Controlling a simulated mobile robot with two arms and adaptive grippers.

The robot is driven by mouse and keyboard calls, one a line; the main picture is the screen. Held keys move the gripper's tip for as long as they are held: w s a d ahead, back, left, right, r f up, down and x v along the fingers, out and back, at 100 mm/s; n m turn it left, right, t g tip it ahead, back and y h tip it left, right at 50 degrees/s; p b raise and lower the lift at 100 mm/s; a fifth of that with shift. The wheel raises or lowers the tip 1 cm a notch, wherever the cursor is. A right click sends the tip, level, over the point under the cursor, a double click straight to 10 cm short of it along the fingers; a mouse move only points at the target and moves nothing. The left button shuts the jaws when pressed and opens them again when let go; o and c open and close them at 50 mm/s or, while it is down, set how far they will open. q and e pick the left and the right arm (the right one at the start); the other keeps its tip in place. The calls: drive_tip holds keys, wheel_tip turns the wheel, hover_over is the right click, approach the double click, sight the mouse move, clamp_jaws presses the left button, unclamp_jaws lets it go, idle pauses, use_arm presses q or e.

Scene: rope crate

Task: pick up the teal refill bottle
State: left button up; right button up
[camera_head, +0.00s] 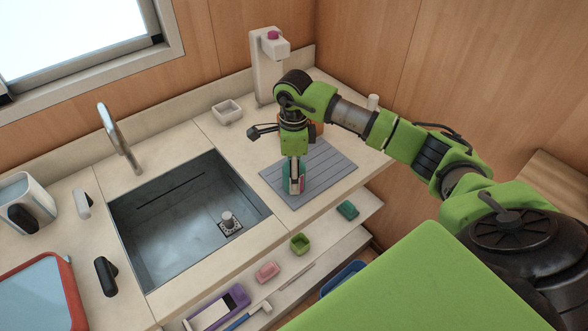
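The teal refill bottle (302,184) stands on the grey ribbed mat, right of the sink. My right arm reaches in from the right, and its gripper (295,180) points down at the bottle. A finger covers part of the bottle's near side, and teal shows beside it. The gripper hides the bottle's top. At this size I cannot tell whether the fingers are closed on the bottle or only around it. My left gripper is not in view.
The sink (165,225) is left of the ribbed mat (325,172). An orange-brown object (317,130) is partly hidden behind my gripper. A white dispenser (264,70) stands at the back. A lower shelf holds a green cup (299,244) and a pink block (267,272).

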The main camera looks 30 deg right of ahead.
drive_tip(key=shift+f, duration=0.7)
drive_tip(key=c, duration=1.4)
drive_tip(key=shift+c, duration=0.2)
drive_tip(key=shift+r, duration=0.2)
